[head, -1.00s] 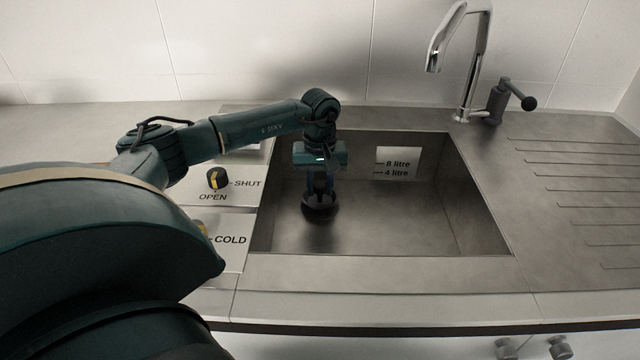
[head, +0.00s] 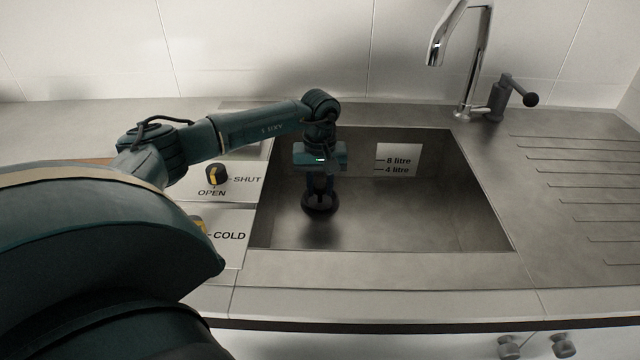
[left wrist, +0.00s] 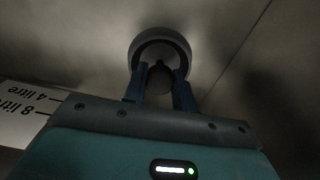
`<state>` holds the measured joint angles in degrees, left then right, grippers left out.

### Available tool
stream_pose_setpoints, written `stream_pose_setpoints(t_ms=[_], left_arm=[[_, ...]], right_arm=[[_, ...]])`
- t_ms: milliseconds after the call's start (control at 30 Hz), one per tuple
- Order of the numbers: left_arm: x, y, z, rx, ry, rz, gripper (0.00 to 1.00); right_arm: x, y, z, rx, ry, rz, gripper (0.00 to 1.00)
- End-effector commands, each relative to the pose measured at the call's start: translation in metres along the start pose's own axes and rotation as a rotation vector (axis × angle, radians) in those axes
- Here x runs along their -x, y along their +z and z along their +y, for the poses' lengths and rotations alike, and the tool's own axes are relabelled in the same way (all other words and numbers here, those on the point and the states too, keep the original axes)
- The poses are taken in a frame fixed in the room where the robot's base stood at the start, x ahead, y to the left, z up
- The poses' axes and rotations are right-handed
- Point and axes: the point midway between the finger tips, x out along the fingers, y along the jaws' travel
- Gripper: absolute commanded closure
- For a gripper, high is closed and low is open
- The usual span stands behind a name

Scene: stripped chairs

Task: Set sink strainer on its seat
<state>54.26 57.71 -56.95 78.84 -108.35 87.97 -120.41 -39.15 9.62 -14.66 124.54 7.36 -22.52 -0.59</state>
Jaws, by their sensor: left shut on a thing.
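The sink strainer (head: 319,205) is a dark round piece low in the sink basin, below my left gripper. My left gripper (head: 319,188) points down into the left part of the basin and is shut on the strainer. In the left wrist view, the two blue fingers (left wrist: 160,88) close on a dark knob at the middle of the round strainer (left wrist: 160,45), which has a paler rim. Whether the strainer touches the basin floor or sits in its seat I cannot tell. The seat is hidden beneath it. My right gripper is not in view.
The steel sink basin (head: 420,225) has free room to the right. A tap (head: 470,60) and a dark lever (head: 505,100) stand behind it. A litre label (head: 398,160) is on the back wall. A knob (head: 216,175) marked SHUT and OPEN is left of the basin.

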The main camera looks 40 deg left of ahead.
Motion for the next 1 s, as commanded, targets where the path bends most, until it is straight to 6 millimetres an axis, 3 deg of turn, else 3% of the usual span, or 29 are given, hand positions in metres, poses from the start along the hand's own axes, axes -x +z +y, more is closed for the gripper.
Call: stream_pose_setpoints(t_ms=[100, 133, 433, 767, 1000], left_arm=[[-0.004, 0.0, 0.0, 0.0, 0.0, 0.0, 0.96], [-0.003, 0.0, 0.0, 0.0, 0.0, 0.0, 0.71], [-0.003, 0.0, 0.0, 0.0, 0.0, 0.0, 0.47], [-0.002, 0.0, 0.0, 0.0, 0.0, 0.0, 0.47], [0.045, -0.001, 0.001, 0.0, 0.004, 0.004, 0.47]], right_arm=[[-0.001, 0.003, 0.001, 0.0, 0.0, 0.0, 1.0], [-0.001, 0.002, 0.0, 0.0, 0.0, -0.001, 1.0], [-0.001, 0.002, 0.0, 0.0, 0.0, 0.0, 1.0], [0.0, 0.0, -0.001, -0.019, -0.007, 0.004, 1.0], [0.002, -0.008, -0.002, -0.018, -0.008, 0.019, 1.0]])
